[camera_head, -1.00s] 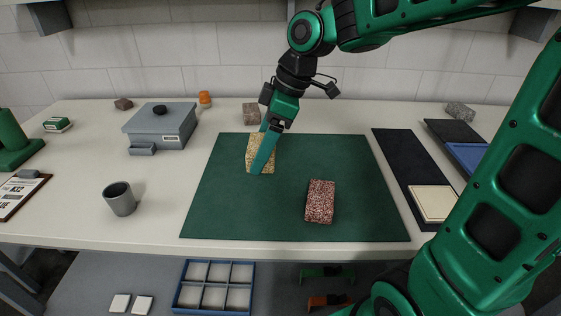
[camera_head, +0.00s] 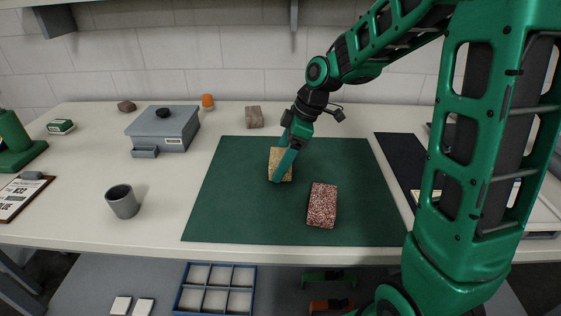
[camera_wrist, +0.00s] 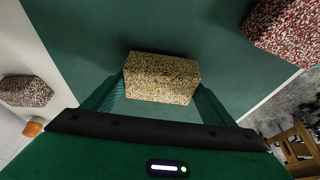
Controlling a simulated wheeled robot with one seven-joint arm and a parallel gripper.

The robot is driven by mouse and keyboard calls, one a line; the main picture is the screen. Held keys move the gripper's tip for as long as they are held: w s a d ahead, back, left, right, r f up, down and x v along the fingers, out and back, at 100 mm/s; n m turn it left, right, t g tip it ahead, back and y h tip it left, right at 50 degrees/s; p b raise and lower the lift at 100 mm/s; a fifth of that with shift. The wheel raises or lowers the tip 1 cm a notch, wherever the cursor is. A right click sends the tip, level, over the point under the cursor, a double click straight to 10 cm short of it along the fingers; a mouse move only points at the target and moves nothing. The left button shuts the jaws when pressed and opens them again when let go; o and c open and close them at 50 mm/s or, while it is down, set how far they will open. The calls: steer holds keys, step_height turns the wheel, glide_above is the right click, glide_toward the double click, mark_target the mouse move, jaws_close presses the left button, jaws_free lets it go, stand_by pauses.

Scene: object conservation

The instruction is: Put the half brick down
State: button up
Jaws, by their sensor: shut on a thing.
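A speckled yellow block (camera_head: 286,171), which I take to be the half brick, is at my gripper (camera_head: 283,163) over the green mat (camera_head: 228,190). In the wrist view the yellow block (camera_wrist: 162,78) sits between the two green fingers of my gripper (camera_wrist: 162,92), which are shut on its sides. I cannot tell whether its underside touches the mat. A speckled red brick (camera_head: 322,205) lies on the mat to the right and nearer the front; it also shows at the wrist view's upper right (camera_wrist: 285,28).
A grey lidded box (camera_head: 163,128) and a grey cup (camera_head: 122,201) stand left of the mat. A brownish block (camera_head: 254,117) and an orange object (camera_head: 207,101) are behind it. A dark mat (camera_head: 402,160) lies to the right. Much of the green mat is bare.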

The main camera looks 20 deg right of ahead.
steer(key=shift+f, duration=0.35)
steer(key=shift+f, duration=0.1)
steer(key=o, duration=1.5)
steer(key=v, duration=1.2)
steer(key=shift+s+d, duration=0.1)
steer(key=shift+s, duration=0.05)
steer(key=s+d+f+m+h, duration=0.1)
steer(key=s+d+m, duration=0.3)
steer(key=s, duration=0.5)
steer(key=s+d+f+m+g+h, duration=0.1)
steer(key=s+d+f+m, duration=0.3)
steer(key=s+m, duration=0.5)
steer(key=s+d+f+m+h, duration=0.1)
steer(key=s+d+f+m, duration=0.2)
steer(key=s+d+m, duration=0.2)
steer(key=shift+s+d+m+g+h, duration=0.15)
steer(key=shift+s+m, duration=0.35)
steer(key=shift+s, duration=0.65)
steer(key=shift+s+d+m+g+h, duration=0.1)
steer(key=shift+s+m+g+h, duration=0.3)
steer(key=shift+s, duration=0.75)
